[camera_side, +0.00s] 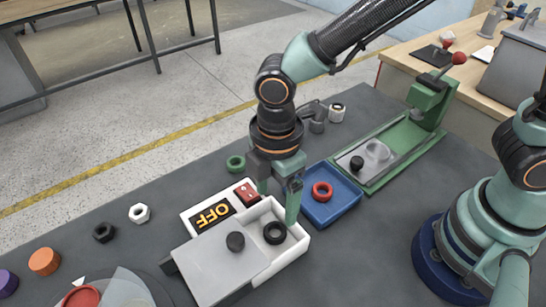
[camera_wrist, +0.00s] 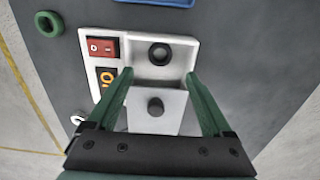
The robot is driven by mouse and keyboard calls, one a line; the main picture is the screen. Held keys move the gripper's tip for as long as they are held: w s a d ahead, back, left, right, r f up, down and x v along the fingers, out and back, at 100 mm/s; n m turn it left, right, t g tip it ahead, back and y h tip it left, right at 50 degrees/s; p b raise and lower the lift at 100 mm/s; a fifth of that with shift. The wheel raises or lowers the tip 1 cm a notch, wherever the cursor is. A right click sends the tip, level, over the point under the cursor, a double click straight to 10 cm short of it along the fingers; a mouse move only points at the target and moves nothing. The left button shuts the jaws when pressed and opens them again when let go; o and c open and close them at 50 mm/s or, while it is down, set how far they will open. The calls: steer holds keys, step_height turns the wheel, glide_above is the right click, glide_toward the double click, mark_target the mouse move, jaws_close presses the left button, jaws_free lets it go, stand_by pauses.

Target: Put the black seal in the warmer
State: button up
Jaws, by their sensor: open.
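The warmer (camera_side: 297,250) is a white box with an "OFF" display and a red rocker switch (camera_side: 247,192). Its grey lid (camera_side: 214,271), with a black knob (camera_side: 235,241), is slid aside and leaves one end uncovered. The black seal (camera_side: 274,232), a ring, lies inside that uncovered part; it also shows in the wrist view (camera_wrist: 160,53). My gripper (camera_side: 279,201) is open and empty, pointing down above the warmer. In the wrist view my gripper (camera_wrist: 158,75) has its fingers apart, with the lid knob and seal visible between and beyond them.
A blue tray (camera_side: 341,212) with a red ring (camera_side: 322,191) stands beside the warmer. A green press (camera_side: 432,105) stands at the back right.

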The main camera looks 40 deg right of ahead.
steer(key=w+d+r+m+t+y, duration=0.15)
steer(key=w+d+r+m, duration=0.25)
steer(key=d+r+m, duration=0.55)
steer(key=d+r+m+t, duration=0.2)
steer(key=d+m, duration=0.2)
steer(key=d, duration=0.3)
steer(key=s+d+r+m+t+h, duration=0.1)
steer(key=d+r+m+t, duration=0.1)
steer(key=d, duration=0.6)
steer(key=shift+s+r+m, duration=0.25)
steer(key=shift+r+m, duration=0.25)
steer(key=shift+m, duration=0.75)
steer(key=shift+h, duration=0.25)
steer(key=shift+c, duration=0.3)
